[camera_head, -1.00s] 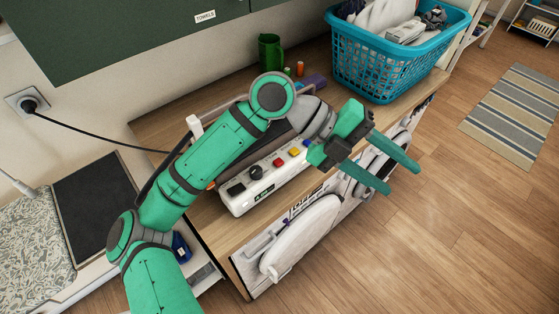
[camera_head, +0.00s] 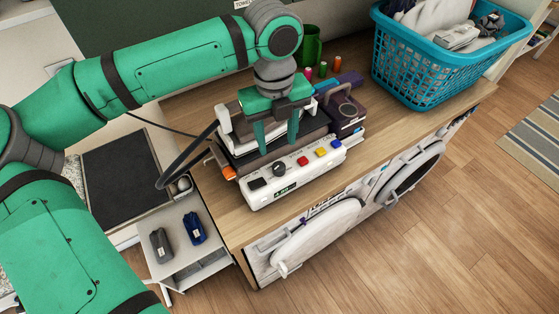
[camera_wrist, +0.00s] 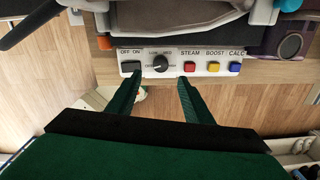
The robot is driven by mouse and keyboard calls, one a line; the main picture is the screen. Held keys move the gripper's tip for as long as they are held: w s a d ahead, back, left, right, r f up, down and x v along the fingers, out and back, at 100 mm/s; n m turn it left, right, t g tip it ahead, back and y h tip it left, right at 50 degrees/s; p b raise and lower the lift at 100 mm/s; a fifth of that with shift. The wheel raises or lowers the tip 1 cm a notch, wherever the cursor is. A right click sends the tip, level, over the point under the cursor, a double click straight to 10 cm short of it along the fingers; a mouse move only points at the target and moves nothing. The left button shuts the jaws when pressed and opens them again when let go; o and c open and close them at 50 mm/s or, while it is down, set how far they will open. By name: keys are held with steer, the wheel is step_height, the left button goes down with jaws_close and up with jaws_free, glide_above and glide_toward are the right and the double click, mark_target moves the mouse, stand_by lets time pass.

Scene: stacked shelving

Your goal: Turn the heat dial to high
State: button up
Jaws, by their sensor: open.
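The heat dial (camera_head: 279,170) is a round black knob on the white front panel (camera_head: 313,172) of a steam-iron station. In the wrist view the dial (camera_wrist: 160,62) has LOW and MED printed above it; side labels and its pointer setting are too small to read surely. My gripper (camera_head: 277,147) is open, fingers pointing down, above and just behind the panel. In the wrist view my gripper (camera_wrist: 158,78) has its two fingers apart, on either side of the dial's line, with nothing held. Whether the fingers touch the panel I cannot tell.
Beside the dial are an OFF/ON switch (camera_wrist: 131,67) and red, yellow and blue buttons (camera_head: 321,152). A black cable (camera_head: 180,182) loops on the left. A teal basket (camera_head: 440,65) and a green mug (camera_head: 311,45) stand farther back. The counter's front strip is clear.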

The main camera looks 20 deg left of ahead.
mark_target(279, 166)
steer(key=f, duration=0.9)
steer(key=shift+d+f, duration=0.2)
steer(key=shift+f, duration=0.2)
steer(key=shift+w, duration=0.1)
steer(key=c, duration=1.1)
steer(key=shift+o, duration=0.2)
